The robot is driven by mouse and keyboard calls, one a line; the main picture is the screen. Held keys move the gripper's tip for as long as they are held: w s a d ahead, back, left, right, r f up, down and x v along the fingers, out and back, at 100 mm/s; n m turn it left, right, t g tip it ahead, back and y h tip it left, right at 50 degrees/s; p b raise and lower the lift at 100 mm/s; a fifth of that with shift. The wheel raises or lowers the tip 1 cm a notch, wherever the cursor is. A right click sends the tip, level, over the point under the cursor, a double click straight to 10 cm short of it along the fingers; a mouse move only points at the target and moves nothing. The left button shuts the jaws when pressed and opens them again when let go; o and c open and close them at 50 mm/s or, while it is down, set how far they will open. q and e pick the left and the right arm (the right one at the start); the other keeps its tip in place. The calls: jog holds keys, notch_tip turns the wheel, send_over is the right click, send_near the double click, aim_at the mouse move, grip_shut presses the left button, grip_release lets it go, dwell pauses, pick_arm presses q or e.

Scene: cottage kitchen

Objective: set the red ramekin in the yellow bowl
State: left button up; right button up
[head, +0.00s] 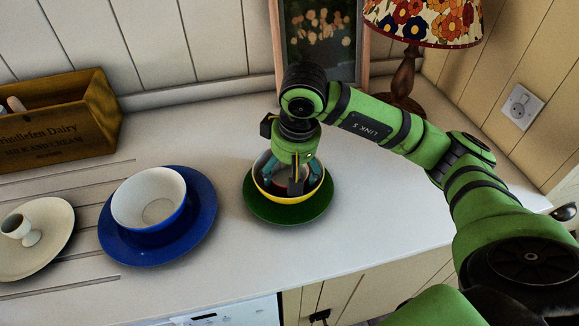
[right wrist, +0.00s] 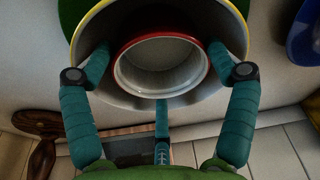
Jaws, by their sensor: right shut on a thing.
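The yellow bowl (head: 262,189) stands on a green saucer (head: 288,214) in the middle of the counter. My right gripper (head: 292,186) points down into the bowl. In the right wrist view, the red ramekin (right wrist: 162,68), red-rimmed with a pale inside, is within the yellow rim of the bowl (right wrist: 90,28). The fingers of my right gripper (right wrist: 160,62) reach inside the bowl on both sides of the ramekin and are shut on it. Whether the ramekin touches the bowl's bottom is hidden. In the head view the fingers mostly cover the ramekin. My left gripper is not in view.
A white-and-blue bowl (head: 150,197) sits on a blue plate (head: 202,222) to the left. Farther left are a cream plate (head: 50,251) with an egg cup (head: 22,230) and a wooden crate (head: 60,125). A lamp (head: 404,75) and picture frame (head: 278,45) stand behind. Counter right of the saucer is clear.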

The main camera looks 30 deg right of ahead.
jog(key=shift+f, duration=0.15)
jog(key=o, duration=1)
jog(key=shift+r, duration=0.25)
jog(key=v, duration=1.2)
jog(key=shift+r+p, duration=0.25)
jog(key=shift+p, duration=0.1)
